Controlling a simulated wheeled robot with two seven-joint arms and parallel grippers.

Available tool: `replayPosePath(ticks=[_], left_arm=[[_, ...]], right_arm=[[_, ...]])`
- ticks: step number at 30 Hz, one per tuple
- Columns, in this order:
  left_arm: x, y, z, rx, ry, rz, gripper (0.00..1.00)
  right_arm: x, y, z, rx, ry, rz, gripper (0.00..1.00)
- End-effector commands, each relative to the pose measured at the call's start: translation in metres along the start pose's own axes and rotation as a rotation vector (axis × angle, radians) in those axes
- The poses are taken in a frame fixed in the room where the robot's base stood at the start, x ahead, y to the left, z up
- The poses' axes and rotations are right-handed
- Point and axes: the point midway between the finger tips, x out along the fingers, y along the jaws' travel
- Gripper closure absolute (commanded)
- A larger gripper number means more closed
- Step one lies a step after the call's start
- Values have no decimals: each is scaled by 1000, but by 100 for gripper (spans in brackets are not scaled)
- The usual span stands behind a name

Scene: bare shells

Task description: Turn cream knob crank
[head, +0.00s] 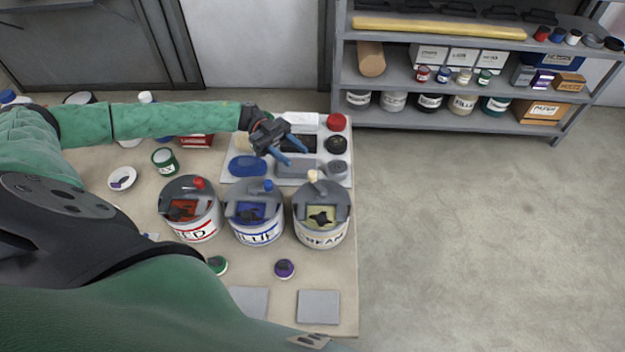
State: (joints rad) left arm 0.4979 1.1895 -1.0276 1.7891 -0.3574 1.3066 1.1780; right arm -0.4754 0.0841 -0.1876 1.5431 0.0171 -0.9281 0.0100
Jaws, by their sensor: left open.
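The cream paint can (321,236) stands upright at the right of a row of three on the table. Its grey lid has an opening that shows cream paint with a dark stirrer. A cream knob (313,176) stands up at the back of that lid; the crank under it is too small to make out. The blue can (256,231) with a blue knob and the red can (194,229) with a red knob stand to its left. My left gripper (295,154) is open and empty, above the tray behind the cans, a little behind and left of the cream knob. My right gripper is not in view.
A pale tray (344,180) behind the cans holds a blue lid, a red lid and other small items. Small pots (284,269) and grey squares (318,307) lie in front. The table's right edge is close to the cream can. Shelves (400,75) stand behind.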

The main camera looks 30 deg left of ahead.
Motion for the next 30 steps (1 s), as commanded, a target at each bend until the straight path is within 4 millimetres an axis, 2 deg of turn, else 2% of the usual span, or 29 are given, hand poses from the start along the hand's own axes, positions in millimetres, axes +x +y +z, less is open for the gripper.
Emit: replayPosePath(ticks=[1, 6, 12, 17, 30], left_arm=[[0, 0, 11, 0, 0, 0, 58], [0, 0, 22, 0, 0, 0, 58], [1, 0, 24, 0, 0, 0, 58], [11, 0, 22, 0, 1, 0, 58], [63, 0, 22, 0, 1, 1, 58]], right_arm=[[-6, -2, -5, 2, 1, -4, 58], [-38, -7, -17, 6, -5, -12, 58], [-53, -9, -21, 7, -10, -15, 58], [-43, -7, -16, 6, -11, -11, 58], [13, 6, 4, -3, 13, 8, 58]])
